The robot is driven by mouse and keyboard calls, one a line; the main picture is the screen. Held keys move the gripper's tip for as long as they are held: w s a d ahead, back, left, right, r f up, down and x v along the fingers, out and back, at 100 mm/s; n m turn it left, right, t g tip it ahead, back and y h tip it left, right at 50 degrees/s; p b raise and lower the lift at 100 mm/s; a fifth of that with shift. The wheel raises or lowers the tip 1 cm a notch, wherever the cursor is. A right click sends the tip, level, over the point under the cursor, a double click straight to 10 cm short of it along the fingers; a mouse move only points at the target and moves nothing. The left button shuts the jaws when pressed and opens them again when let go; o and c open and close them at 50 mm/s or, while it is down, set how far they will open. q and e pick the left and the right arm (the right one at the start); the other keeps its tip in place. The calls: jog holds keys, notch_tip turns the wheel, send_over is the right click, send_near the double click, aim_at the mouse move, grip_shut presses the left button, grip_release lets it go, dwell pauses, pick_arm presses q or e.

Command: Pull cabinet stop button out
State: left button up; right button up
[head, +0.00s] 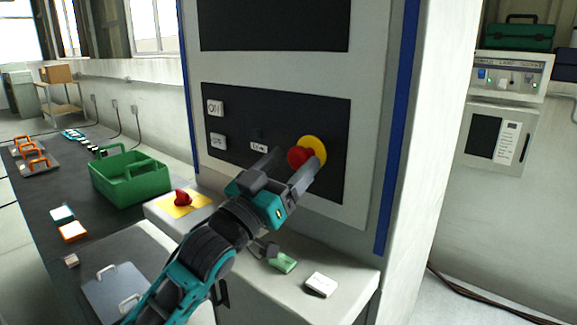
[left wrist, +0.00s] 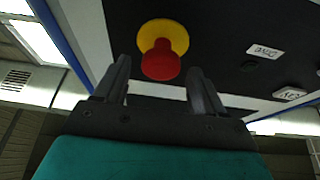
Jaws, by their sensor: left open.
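The cabinet stop button (head: 300,157) is a red mushroom knob on a yellow round plate (head: 317,146), on the dark panel of the cabinet. In the left wrist view the red knob (left wrist: 160,62) shows in front of its yellow plate (left wrist: 165,34), a little beyond and between the fingers. My left gripper (head: 292,166) is open, with one finger on each side of the knob in the head view. It also shows in the left wrist view (left wrist: 160,82), with nothing between the fingers. I cannot tell whether a finger touches the knob. My right gripper is not in view.
The panel (head: 230,105) also has a white ON switch (head: 215,107) and other labels. Below, a ledge (head: 340,262) holds a red knob on a yellow plate (head: 182,198), a green item (head: 283,263) and a white block (head: 321,284). A green caddy (head: 130,178) stands on the left bench.

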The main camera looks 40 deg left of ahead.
pick_arm(q)
jog(key=shift+s, duration=0.1)
jog(key=b+v, duration=0.1)
jog(key=v, duration=1.1)
jog(key=shift+s, duration=0.4)
jog(key=shift+f, duration=0.15)
